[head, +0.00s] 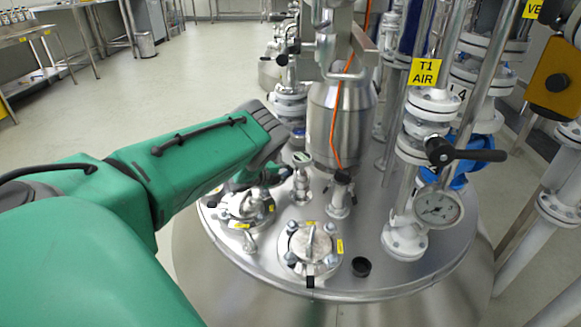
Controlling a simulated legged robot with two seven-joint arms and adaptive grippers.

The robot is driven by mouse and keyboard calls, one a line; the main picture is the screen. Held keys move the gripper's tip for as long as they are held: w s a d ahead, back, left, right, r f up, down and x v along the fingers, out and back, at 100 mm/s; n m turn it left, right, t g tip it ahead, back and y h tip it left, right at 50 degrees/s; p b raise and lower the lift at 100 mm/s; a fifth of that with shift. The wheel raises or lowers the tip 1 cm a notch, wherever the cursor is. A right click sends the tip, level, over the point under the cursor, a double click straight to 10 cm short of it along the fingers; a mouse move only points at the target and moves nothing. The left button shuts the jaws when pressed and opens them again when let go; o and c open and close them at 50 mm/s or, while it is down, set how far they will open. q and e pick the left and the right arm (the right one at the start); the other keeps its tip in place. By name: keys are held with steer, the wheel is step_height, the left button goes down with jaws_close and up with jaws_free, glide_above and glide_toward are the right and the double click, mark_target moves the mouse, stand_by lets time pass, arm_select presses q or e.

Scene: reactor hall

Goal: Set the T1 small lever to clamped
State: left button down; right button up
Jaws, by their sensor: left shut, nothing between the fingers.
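The T1 tank lid (365,285) is a round steel plate. A small round hatch (310,250) with clamp knobs, yellow labels and a thin metal lever (312,240) sits near its front edge. A second hatch (248,208) with yellow labels sits to its left, partly hidden by my left arm. I cannot tell for sure which fitting is the T1 small lever, as the labels are too small to read. My left gripper (264,182) is shut and empty, above the left hatch and mostly behind its own wrist; contact cannot be told. My right gripper is not in view.
A valve with a black handle (475,154) and a gauge (437,207) stand on the lid's right, under the T1 AIR sign (425,72). A steel vessel (338,115) with an orange cable rises behind. A black cap (361,266) lies on the lid. Benches stand far left.

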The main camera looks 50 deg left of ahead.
arm_select(q)
steer(key=shift+w, duration=0.2)
steer(key=shift+w+d+r, duration=0.1)
steer(key=shift+d+r, duration=0.05)
steer(key=shift+d, duration=0.1)
steer(key=shift+w+d+r, duration=0.1)
steer(key=shift+d+r, duration=0.25)
steer(key=shift+d, duration=0.15)
steer(key=shift+a+f, duration=0.35)
steer(key=shift+a, duration=0.15)
steer(key=shift+r, duration=0.1)
steer(key=v, duration=1.1)
steer(key=shift+a+f, duration=0.2)
steer(key=shift+a, duration=0.05)
steer(key=shift+s+d+r, duration=0.25)
steer(key=shift+s+r, duration=0.05)
steer(key=shift+s, duration=0.15)
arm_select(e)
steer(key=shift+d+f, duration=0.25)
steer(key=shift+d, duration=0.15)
arm_select(q)
steer(key=shift+a+f, duration=0.15)
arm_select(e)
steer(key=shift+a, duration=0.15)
